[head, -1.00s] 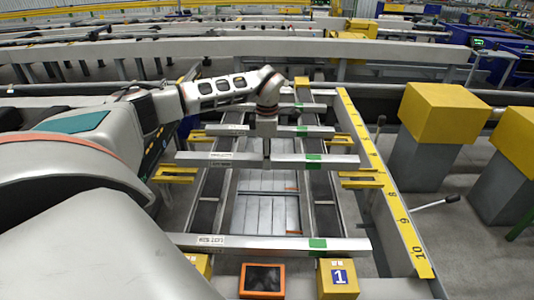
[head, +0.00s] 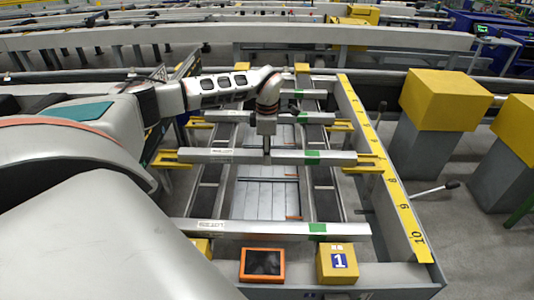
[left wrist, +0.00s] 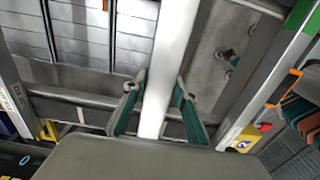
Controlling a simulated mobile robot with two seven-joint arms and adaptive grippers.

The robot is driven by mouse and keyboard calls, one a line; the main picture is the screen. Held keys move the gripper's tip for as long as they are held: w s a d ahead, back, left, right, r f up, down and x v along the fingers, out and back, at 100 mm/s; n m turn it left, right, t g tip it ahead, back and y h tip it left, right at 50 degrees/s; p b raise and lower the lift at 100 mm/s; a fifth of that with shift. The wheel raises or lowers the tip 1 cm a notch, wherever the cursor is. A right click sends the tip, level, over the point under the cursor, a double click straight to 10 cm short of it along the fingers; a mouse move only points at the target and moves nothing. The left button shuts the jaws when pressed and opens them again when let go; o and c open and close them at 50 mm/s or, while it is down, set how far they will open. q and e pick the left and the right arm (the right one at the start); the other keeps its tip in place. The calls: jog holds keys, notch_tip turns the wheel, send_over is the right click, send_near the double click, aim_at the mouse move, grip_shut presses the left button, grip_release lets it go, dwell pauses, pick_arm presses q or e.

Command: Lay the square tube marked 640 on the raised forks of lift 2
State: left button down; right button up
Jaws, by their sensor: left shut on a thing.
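My left gripper (head: 267,151) is shut on a grey square tube (head: 230,155) near its middle. The tube lies crosswise, with a white label at its left and green tape at its right; the label's number is unreadable. In the left wrist view the fingers (left wrist: 158,108) flank the tube (left wrist: 172,55). In the head view the tube's ends overlap the yellow forks on the left (head: 170,161) and on the right (head: 372,160). I cannot tell whether it rests on them. The lift's number is not readable there. My right gripper is not in view.
A similar tube (head: 265,231) lies in front and another (head: 240,117) behind.

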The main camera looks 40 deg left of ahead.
pick_arm(q)
jog(key=c, duration=1.5)
grip_release()
notch_tip(320, 180, up, 12)
jog(key=shift+r, duration=0.1)
jog(key=shift+s, duration=0.1)
